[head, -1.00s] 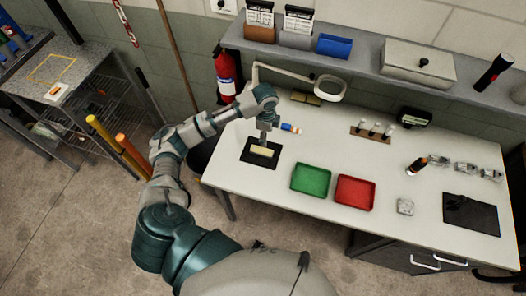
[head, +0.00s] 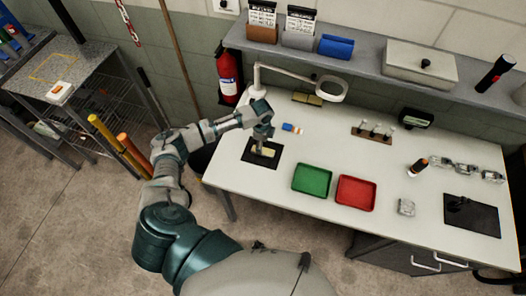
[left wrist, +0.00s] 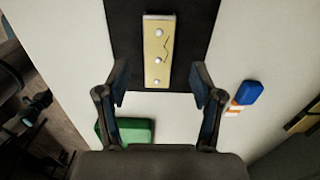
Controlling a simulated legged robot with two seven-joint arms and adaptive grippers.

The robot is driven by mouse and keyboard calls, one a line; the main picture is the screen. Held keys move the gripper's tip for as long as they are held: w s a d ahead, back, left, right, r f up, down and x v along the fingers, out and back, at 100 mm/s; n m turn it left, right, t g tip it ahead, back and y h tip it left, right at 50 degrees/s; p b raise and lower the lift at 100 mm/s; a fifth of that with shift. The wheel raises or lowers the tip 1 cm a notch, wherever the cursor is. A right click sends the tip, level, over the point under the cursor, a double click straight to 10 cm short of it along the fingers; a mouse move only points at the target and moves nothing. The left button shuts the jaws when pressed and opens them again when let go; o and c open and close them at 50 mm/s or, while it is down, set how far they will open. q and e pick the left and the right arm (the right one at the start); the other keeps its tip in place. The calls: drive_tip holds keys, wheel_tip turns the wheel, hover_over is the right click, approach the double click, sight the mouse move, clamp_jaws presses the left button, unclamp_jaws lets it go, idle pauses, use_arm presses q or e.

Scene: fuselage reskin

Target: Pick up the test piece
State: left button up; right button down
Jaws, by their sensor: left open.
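The test piece (left wrist: 158,50) is a tan rectangular plate with several round rivet heads and a dark crack-like line. It lies on a black mat (left wrist: 205,22) in the left wrist view. In the head view the test piece (head: 264,150) shows on the black mat (head: 248,156) at the left end of the workbench, partly hidden by my gripper. My left gripper (left wrist: 160,82) is open and empty, its fingertips spread wider than the piece, near its lower end. It also shows above the mat in the head view (head: 263,143). My right gripper is out of view.
A green tray (head: 312,180) and a red tray (head: 356,192) stand right of the mat. A blue and orange item (head: 291,128) lies close behind it. A magnifier lamp (head: 332,90) arches over the back of the bench. Bare bench separates the mat from the trays.

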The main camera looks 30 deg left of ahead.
use_arm(q)
wheel_tip(320, 180, down, 4)
drive_tip(key=shift+s+a+f, duration=0.1)
drive_tip(key=shift+f, duration=0.05)
clamp_jaws()
idle(0.3)
